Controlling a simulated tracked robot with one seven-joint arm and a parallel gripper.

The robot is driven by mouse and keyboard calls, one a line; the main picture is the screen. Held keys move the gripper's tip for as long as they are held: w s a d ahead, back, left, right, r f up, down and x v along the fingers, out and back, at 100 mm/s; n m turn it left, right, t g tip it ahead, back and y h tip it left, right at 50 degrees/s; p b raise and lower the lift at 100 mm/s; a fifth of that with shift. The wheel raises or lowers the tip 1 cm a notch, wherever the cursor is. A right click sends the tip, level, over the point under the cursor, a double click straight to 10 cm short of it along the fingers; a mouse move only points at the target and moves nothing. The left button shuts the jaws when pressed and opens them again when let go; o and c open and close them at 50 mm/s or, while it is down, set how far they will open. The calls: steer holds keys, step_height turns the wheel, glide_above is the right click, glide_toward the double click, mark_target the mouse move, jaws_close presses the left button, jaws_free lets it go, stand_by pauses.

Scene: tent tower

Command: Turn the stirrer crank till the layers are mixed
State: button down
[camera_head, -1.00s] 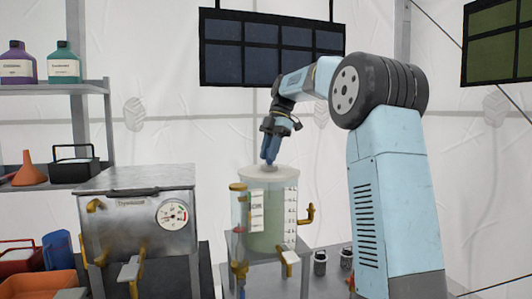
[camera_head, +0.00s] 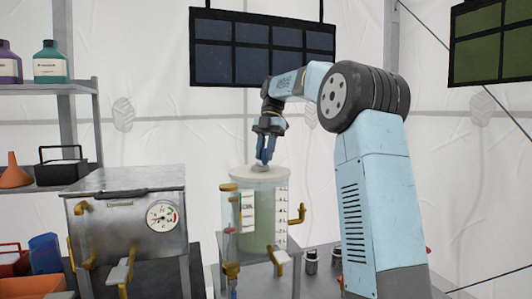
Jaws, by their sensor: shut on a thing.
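A clear cylindrical vessel (camera_head: 264,220) with a pale lid (camera_head: 276,176), a printed scale and brass fittings stands on a small metal stand. Greenish liquid shows inside; I cannot make out separate layers. My gripper (camera_head: 264,160) points down over the lid with its blue fingers closed on the stirrer crank at the lid's top. The crank itself is mostly hidden by the fingers and too small to make out.
A metal box with a dial gauge (camera_head: 162,215) and brass taps stands left of the vessel. A shelf (camera_head: 50,88) with bottles is at far left. A brass side handle (camera_head: 297,216) sticks out right of the vessel. Dark panels (camera_head: 262,48) hang behind my arm.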

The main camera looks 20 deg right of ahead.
steer(key=c, duration=0.9)
jaws_free()
steer(key=shift+w, duration=0.1)
steer(key=shift+c, duration=0.2)
steer(key=shift+a+r, duration=0.1)
steer(key=shift+r, duration=0.1)
steer(key=shift+s+a+r+m+t+h, duration=0.3)
steer(key=shift+s+a+r+m, duration=0.15)
steer(key=shift+s+r, duration=0.35)
steer(key=s+a+f+m+t+h, duration=0.2)
steer(key=s+a+m+t, duration=0.15)
steer(key=s+m, duration=0.9)
steer(key=s+d+f+m+t, duration=0.1)
steer(key=s+f+m+t, duration=0.1)
steer(key=s+f+m, duration=0.5)
steer(key=s+d+f+m+t, duration=0.1)
steer(key=s+f+m+t, duration=0.2)
steer(key=s, duration=1.1)
step_height(320, 180, down, 5)
steer(key=m, duration=0.3)
steer(key=shift+d+r+m+h, duration=0.2)
steer(key=shift+d+m+h, duration=0.1)
steer(key=shift+m, duration=0.1)
